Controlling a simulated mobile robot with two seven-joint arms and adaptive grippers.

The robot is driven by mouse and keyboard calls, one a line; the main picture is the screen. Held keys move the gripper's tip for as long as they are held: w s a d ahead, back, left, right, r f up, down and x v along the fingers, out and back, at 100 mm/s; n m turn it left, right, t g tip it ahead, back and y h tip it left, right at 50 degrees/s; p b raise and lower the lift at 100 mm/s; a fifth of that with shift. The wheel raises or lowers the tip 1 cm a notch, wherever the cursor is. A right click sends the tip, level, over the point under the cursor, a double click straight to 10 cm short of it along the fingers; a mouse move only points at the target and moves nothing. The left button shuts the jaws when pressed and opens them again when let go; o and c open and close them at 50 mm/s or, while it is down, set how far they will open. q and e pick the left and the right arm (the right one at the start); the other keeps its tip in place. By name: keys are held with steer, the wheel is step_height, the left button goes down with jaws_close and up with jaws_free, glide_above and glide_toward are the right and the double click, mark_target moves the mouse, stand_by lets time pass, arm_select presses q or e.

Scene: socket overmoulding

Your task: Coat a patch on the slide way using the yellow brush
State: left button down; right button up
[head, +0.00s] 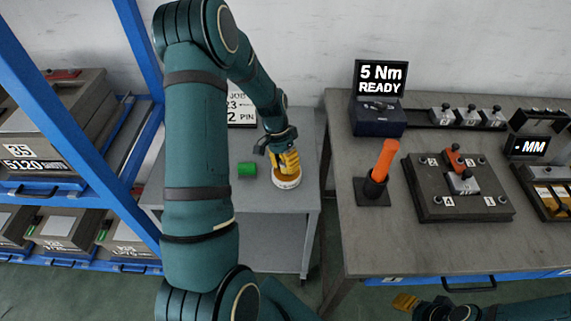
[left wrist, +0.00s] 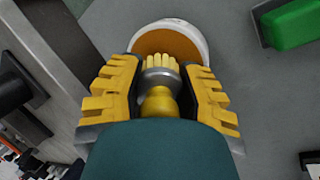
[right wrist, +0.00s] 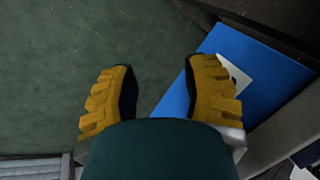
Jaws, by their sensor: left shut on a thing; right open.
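My left gripper (head: 284,158) is shut on the yellow brush and points down at the small side table. In the left wrist view, the brush (left wrist: 158,100) has a yellow handle, a metal band and pale yellow bristles. The bristles overlap a round white tub (left wrist: 205,40) with orange-brown contents; I cannot tell whether they touch them. The tub (head: 287,182) stands on the side table, right below the gripper in the head view. My right gripper (right wrist: 160,68) is open and empty over the floor by the bench's front edge. I cannot pick out the slide way with certainty.
A green block (head: 246,169) lies left of the tub. The bench (head: 400,255) on the right holds an orange-handled tool (head: 382,165) in a stand, a dark fixture plate (head: 425,206) and a "5 Nm READY" display (head: 380,80). A blue rack (head: 90,188) with boxes stands left.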

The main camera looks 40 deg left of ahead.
arm_select(q)
steer(key=shift+r+p, duration=2.45)
steer(key=shift+r, duration=1.05)
steer(key=shift+d, duration=0.1)
